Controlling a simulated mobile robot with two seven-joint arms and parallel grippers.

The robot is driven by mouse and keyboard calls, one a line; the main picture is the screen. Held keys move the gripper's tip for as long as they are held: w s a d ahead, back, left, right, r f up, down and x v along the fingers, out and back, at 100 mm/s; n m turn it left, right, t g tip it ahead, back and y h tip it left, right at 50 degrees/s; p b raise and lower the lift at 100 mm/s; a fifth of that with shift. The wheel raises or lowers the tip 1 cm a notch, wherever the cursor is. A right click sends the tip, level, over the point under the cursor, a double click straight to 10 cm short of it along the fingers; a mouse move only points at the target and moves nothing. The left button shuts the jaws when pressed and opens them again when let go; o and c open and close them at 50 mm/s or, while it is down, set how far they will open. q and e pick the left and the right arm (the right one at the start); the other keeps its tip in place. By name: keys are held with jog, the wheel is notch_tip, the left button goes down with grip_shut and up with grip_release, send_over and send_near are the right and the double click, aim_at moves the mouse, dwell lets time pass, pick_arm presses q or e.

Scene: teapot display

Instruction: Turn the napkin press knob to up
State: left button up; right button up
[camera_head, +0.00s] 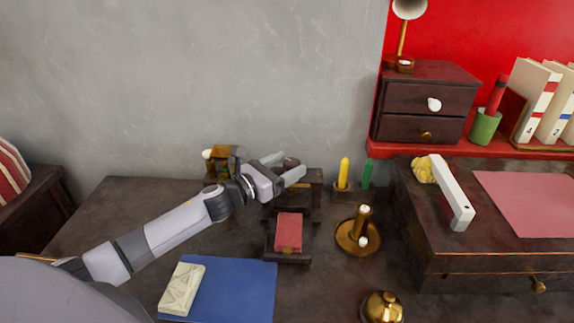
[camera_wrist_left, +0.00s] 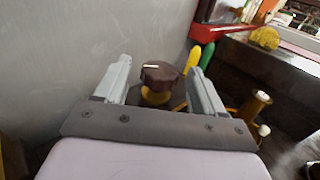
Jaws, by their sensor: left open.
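The napkin press (camera_head: 306,226) is a dark wooden frame with a red napkin (camera_head: 288,231) in it, in the middle of the table in the head view. My left gripper (camera_head: 283,168) is open over the back of the press and hides much of that part. In the left wrist view, a dark round knob (camera_wrist_left: 158,75) with a pale mark line on its top shows between the two open fingers (camera_wrist_left: 160,66). A brass-coloured part shows below the knob. I cannot tell whether a finger touches it. My right gripper is out of view.
Yellow (camera_head: 344,172) and green (camera_head: 367,174) candles stand right of the gripper, and a brass candlestick (camera_head: 358,232) nearer. A brass bell (camera_head: 382,307) is in front. A blue mat (camera_head: 245,290) with a pale carved block (camera_head: 181,288) lies front left. A grey wall (camera_head: 220,80) is close behind.

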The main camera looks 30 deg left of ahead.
pick_arm(q)
jog(key=shift+w+d, duration=0.1)
jog(key=shift+w, duration=0.2)
jog(key=shift+c, duration=0.3)
jog(key=c, duration=1)
